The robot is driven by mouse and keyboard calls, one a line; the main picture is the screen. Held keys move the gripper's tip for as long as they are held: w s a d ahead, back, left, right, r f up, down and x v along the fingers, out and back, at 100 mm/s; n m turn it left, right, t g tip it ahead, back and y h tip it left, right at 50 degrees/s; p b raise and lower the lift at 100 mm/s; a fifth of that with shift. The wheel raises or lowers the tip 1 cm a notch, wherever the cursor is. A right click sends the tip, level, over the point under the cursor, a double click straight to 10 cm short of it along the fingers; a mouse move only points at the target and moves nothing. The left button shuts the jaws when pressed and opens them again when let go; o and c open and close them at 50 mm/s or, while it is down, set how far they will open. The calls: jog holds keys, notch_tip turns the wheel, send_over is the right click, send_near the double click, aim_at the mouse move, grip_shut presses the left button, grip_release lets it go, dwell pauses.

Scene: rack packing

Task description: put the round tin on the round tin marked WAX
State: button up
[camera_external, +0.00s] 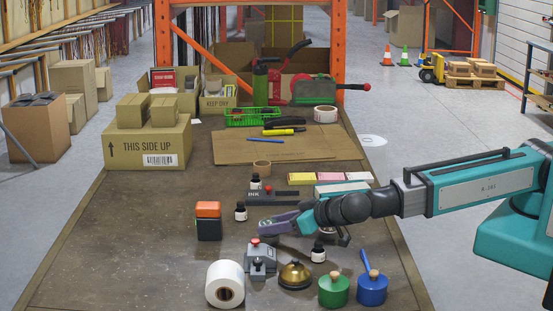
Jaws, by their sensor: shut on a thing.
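My gripper (308,222) is low over the middle of the bench, at the end of my arm, which reaches in from the right. A purple and grey piece (276,224) shows at its left side; I cannot tell its shape well. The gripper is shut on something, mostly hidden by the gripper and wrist. A green round container (333,292) and a blue round container (371,291), each with a knob on top, stand at the front right of the bench, below my gripper in the picture. I cannot read WAX on any thing here.
Small dark bottles (318,252) stand close to my gripper. A brass bell (295,275), a grey device (261,257), a white roll (225,284) and an orange and black block (208,221) stand nearby. Cartons (147,145) stand farther back. The bench's left front is clear.

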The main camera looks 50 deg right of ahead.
jog(key=shift+f, duration=0.15)
jog(key=o, duration=1.1)
jog(key=shift+r, duration=0.25)
jog(key=v, duration=0.6)
jog(key=shift+d+f+b, duration=0.1)
jog(key=shift+b, duration=0.25)
jog(key=shift+r+p, duration=0.25)
jog(key=shift+p, duration=0.6)
jog(key=p, duration=0.5)
jog(key=shift+s+r, duration=0.2)
jog(key=shift+s, duration=0.15)
jog(key=p+v, duration=0.2)
jog(key=p, duration=0.7)
jog(key=shift+f, duration=0.1)
